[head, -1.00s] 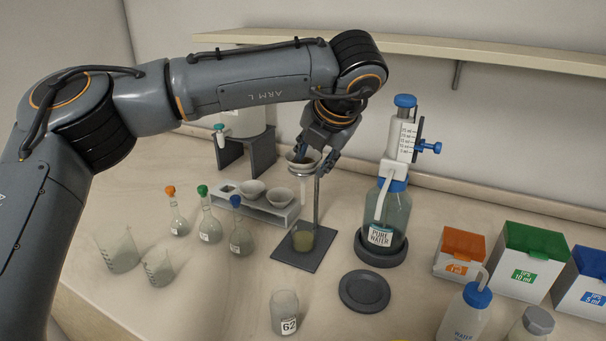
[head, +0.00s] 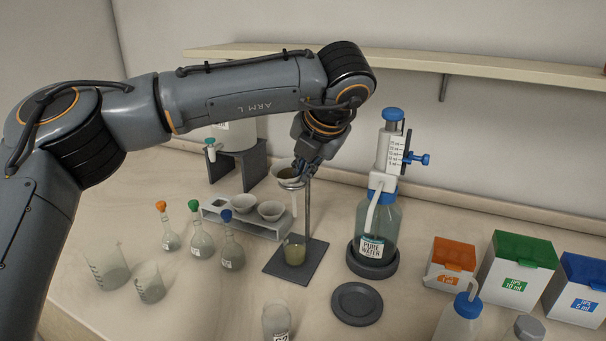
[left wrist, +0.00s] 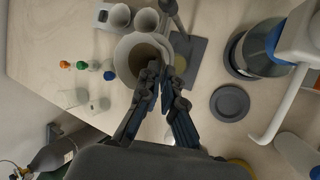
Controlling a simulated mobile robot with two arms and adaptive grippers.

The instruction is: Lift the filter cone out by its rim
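The filter cone (head: 284,174) is a pale cone with a wide round mouth, upper middle in the head view. It sits at the ring of a thin stand (head: 308,210), its stem pointing down above a small beaker of yellow-green liquid (head: 295,252). In the left wrist view the open mouth of the filter cone (left wrist: 134,54) faces the camera. My left gripper (head: 304,171) is at the cone's right edge. In the left wrist view the left gripper (left wrist: 160,72) has its fingertips close together, pinching the rim. Whether the cone touches the ring is unclear. My right gripper is not in view.
A white rack (head: 240,221) with pale bowls stands left of the stand, with several stoppered flasks in front. A pure water bottle (head: 377,225) with a dispenser stands close on the right. A dark round plate (head: 357,303) lies in front. A shelf (head: 420,65) runs behind.

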